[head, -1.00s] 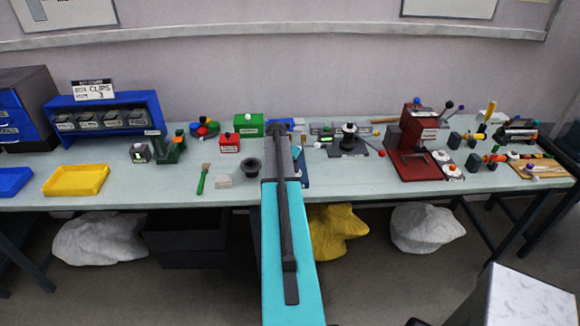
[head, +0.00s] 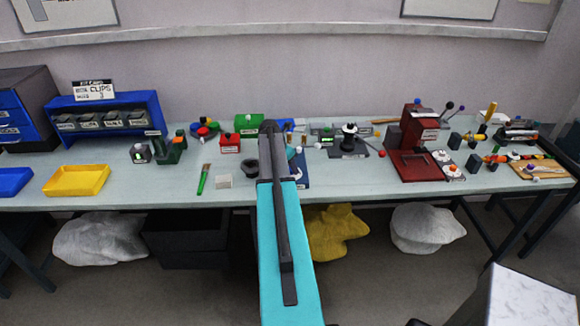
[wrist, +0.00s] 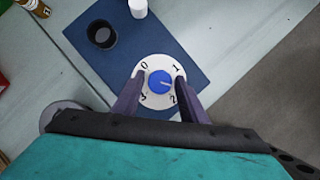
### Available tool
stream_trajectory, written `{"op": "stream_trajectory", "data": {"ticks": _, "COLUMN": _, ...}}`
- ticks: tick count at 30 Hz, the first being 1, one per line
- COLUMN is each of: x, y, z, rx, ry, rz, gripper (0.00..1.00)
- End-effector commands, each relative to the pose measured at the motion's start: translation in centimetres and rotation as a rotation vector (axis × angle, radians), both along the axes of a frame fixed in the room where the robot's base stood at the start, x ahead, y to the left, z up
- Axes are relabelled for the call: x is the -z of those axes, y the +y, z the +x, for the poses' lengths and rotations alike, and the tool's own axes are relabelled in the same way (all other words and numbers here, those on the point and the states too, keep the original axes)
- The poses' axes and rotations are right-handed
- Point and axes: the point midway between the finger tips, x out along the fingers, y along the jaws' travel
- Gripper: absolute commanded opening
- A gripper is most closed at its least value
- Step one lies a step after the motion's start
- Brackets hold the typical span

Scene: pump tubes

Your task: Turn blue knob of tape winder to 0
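The blue knob (wrist: 160,82) sits at the centre of a round white dial (wrist: 152,101) marked 0, 1, 2 and 3. Its pale pointer line faces right, between 1 and 2. The dial is on the dark blue base (wrist: 185,45) of the tape winder. My gripper (wrist: 160,77) is over the dial, with one dark finger on each side of the knob. Narrow gaps seem to show between fingers and knob, so it looks open. In the head view the blue base (head: 303,178) is partly hidden behind my arm, and the gripper cannot be made out.
On the blue base stand a black cup (wrist: 102,35) and a white cylinder (wrist: 138,8). On the bench, a green-handled brush (head: 203,180) and a black funnel-like piece (head: 250,168) are left of my arm.

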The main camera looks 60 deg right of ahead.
Motion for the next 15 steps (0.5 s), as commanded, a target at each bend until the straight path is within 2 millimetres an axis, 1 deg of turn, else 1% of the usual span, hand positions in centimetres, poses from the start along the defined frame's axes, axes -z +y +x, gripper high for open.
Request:
{"op": "stream_trajectory", "data": {"ticks": 6, "x": 0.00, "y": -0.05, "z": 0.06, "rx": 0.079, "ry": 0.000, "rz": 0.000, "gripper": 0.39}}
{"op": "stream_trajectory", "data": {"ticks": 15, "x": 0.00, "y": -0.02, "z": 0.03, "rx": 0.082, "ry": 0.000, "rz": 0.000, "gripper": 0.39}}
